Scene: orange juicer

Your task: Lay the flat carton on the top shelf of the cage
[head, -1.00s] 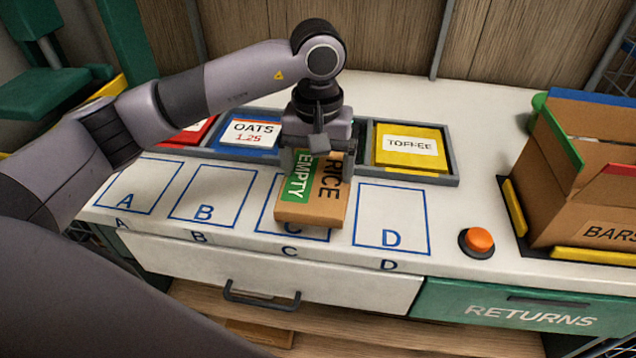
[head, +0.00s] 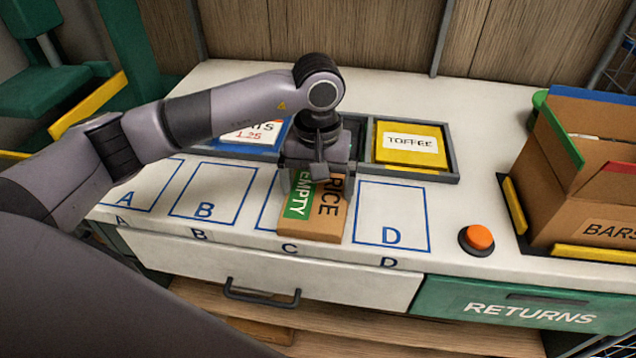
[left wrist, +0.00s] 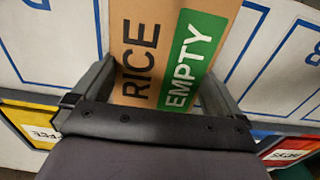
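The flat brown carton (head: 318,222), marked RICE with a green EMPTY label, lies at square C on the white counter, its front end near the counter's front edge. My left gripper (head: 318,182) points down over its rear end, with a finger along each side. In the left wrist view the carton (left wrist: 143,60) fills the space between the fingers of the gripper (left wrist: 160,85), which appear closed against its sides. Whether its underside touches the counter is unclear. The cage's top shelf is not clearly visible. My right gripper is out of view.
Behind is a grey tray with yellow TOFFEE (head: 410,145) and partly hidden OATS (head: 250,133) boxes. Right are an orange button (head: 479,238) and an open BARS carton (head: 590,190). Squares B (head: 213,192) and D (head: 392,215) are empty. Wire mesh (head: 618,65) shows at the right edge.

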